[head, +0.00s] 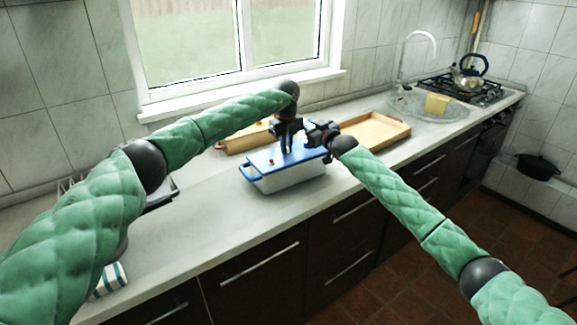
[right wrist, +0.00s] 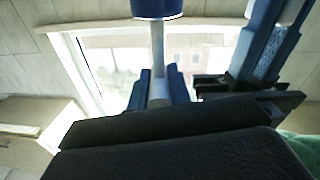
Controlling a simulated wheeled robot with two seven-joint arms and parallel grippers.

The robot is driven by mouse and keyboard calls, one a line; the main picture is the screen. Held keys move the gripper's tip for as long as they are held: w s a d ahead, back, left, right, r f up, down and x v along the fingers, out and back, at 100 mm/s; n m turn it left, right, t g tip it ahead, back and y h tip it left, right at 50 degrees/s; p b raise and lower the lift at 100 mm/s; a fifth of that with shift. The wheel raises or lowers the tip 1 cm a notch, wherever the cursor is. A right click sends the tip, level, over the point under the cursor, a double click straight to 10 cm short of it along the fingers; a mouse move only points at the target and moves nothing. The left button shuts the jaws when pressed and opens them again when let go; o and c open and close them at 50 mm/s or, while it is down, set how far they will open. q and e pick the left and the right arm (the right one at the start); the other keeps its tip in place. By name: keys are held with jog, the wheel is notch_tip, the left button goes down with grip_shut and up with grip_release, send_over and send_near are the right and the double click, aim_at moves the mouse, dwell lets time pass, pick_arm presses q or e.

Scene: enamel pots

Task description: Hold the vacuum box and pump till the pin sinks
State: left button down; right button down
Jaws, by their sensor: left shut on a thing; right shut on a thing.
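The vacuum box (head: 290,177) has pale clear walls, a blue lid and a blue loop handle at its left end. It sits on the counter. A small orange-red pin (head: 271,161) shows on the left part of the lid. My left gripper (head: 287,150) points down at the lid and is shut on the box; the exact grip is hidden. My right gripper (head: 310,134) is beside it, shut on the pump handle. In the right wrist view the grey pump handle (right wrist: 159,97) is between the blue-padded fingers, with its rod leading to a blue cylinder (right wrist: 157,8).
A wooden tray (head: 375,131) lies right of the box, and another wooden piece (head: 245,138) is behind it. The sink (head: 428,104) and a kettle (head: 468,76) are farther right. A striped cloth (head: 110,280) lies front left.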

jog(key=shift+r, duration=0.3)
jog(key=shift+f, duration=0.1)
jog(key=shift+f, duration=2.35)
jog(key=shift+c, duration=2.1)
grip_release()
jog(key=v, duration=0.7)
